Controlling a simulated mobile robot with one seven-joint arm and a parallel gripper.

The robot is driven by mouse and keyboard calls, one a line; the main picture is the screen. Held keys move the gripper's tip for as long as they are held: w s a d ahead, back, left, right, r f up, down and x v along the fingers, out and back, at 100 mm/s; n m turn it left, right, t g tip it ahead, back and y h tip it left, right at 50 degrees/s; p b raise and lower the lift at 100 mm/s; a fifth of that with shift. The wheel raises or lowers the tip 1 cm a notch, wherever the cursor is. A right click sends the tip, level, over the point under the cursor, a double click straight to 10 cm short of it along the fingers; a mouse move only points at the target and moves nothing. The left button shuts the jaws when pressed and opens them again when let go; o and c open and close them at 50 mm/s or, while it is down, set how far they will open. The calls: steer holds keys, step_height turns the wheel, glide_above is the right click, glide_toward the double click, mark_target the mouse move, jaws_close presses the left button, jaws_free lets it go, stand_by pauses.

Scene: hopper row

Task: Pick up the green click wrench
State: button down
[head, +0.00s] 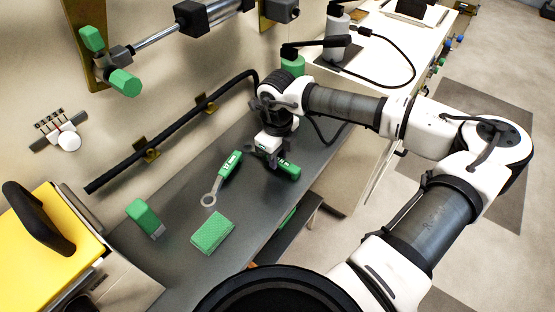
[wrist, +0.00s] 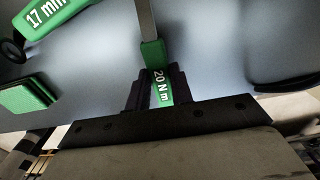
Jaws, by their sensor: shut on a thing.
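The green click wrench (wrist: 160,87) lies between my gripper's fingers (wrist: 157,92) in the wrist view. Its green handle reads "20 N m", and a grey metal shaft runs up from it to the top edge. My gripper is shut on this handle. In the head view my gripper (head: 270,160) is low over the dark bench top, with a green end of the wrench (head: 288,170) showing to its right. I cannot tell whether the wrench is clear of the bench.
A green ring spanner (head: 229,166), marked "17 mm" in the wrist view (wrist: 46,14), lies left of my gripper. A green textured block (head: 212,232) and a green-headed tool (head: 144,217) are nearer. A black rail (head: 180,138) runs along the wall behind.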

step_height(320, 180, up, 10)
steer(key=b, duration=0.2)
steer(key=c, duration=1.8)
jaws_free()
steer(key=shift+c, duration=0.2)
jaws_close()
